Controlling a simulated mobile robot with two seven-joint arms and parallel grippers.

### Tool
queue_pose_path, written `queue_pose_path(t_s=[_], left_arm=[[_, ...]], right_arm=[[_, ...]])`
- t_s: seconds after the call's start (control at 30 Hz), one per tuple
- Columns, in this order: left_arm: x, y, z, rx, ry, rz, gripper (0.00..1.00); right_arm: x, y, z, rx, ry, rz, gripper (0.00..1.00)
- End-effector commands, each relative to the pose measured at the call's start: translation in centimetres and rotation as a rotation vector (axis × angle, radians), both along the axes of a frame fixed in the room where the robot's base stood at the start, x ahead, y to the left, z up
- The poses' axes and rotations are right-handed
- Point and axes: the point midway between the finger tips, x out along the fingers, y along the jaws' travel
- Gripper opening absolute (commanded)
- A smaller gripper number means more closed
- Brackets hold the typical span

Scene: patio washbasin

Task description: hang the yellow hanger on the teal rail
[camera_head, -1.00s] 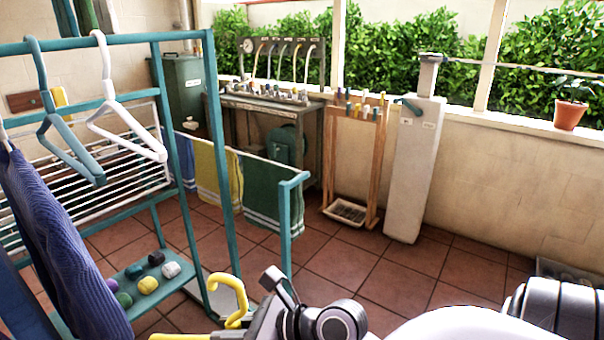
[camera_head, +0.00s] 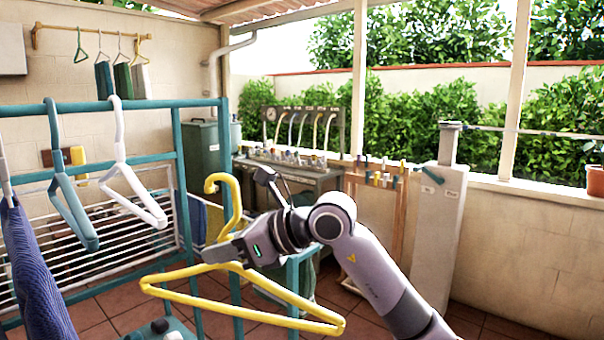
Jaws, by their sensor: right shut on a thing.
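The yellow hanger (camera_head: 260,312) is held in my right gripper (camera_head: 216,252), which is shut on it near the neck. Its hook (camera_head: 222,180) points up and its long bottom bar hangs below the gripper. The teal rail (camera_head: 80,109) runs across the upper left of the rack. A white hanger (camera_head: 135,190), a blue-grey hanger (camera_head: 72,200) and a hanger with a dark blue cloth (camera_head: 35,270) hang on the rail. My left gripper is not in view.
A white wire drying rack (camera_head: 90,250) stands behind the teal rack. A wall bar (camera_head: 90,33) with small hangers is at the back. A sink bench (camera_head: 290,165), a wooden stand (camera_head: 375,185) and a white pillar (camera_head: 440,230) stand to the right. The rail's right stretch is bare.

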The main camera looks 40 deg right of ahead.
Motion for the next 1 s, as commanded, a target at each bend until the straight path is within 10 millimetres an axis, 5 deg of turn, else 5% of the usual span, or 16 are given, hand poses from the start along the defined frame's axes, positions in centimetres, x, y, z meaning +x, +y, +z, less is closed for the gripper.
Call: queue_pose_path(t_s=[0.2, 0.4, 0.6, 1.0], left_arm=[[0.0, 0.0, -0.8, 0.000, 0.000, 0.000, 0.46], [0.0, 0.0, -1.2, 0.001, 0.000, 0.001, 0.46], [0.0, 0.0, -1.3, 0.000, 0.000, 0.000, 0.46], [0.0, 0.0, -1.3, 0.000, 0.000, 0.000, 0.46]], right_arm=[[-0.7, -6.4, 8.4, -0.007, -0.012, -0.193, 0.00], [-2.8, -10.8, 13.6, -0.002, -0.008, -0.344, 0.00], [-4.3, -13.0, 15.8, 0.000, -0.002, -0.418, 0.00], [-4.5, -13.3, 16.2, 0.000, -0.002, -0.431, 0.00]])
